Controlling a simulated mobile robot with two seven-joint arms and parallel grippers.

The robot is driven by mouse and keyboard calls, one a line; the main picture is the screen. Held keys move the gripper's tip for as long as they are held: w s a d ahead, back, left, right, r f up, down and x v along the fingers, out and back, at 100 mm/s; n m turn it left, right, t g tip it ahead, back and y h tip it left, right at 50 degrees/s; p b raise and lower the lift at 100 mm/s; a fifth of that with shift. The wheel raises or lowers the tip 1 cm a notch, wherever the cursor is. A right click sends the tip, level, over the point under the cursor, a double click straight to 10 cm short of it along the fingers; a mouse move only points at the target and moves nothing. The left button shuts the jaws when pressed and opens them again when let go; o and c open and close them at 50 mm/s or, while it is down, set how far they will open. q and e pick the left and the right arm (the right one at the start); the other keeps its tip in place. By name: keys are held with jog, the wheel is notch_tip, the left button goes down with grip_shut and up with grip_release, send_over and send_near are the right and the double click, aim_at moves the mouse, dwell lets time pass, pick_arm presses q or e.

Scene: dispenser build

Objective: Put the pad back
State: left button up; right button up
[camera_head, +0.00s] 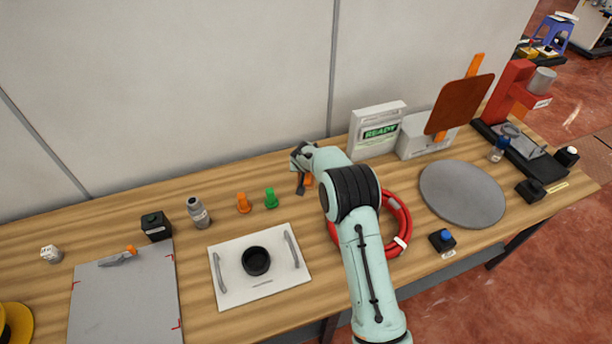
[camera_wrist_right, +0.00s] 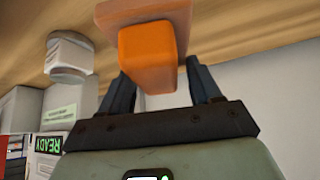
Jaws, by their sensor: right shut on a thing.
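My right gripper (camera_head: 303,182) is near the back of the bench, right of the green peg (camera_head: 271,197). In the right wrist view my right gripper (camera_wrist_right: 160,72) is shut on an orange block-like grip (camera_wrist_right: 147,55) with a wider brownish-orange base (camera_wrist_right: 140,12), which I take to be the pad. Only a bit of orange pad (camera_head: 309,179) shows past my gripper in the head view. The base is close to the wooden surface; I cannot tell whether it touches. My left gripper is not in view.
A white READY box (camera_head: 375,130) stands behind right. An orange peg (camera_head: 243,203), a grey bottle (camera_head: 198,213) and a white tray with a black cup (camera_head: 256,261) are left. A red ring (camera_head: 400,215) lies partly behind my arm. A grey disc (camera_head: 462,194) lies further right.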

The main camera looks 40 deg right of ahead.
aim_at(306, 175)
notch_tip(306, 175, down, 4)
jog(key=shift+f, duration=0.2)
jog(key=shift+f, duration=0.2)
jog(key=o, duration=1.4)
jog(key=shift+r, duration=0.1)
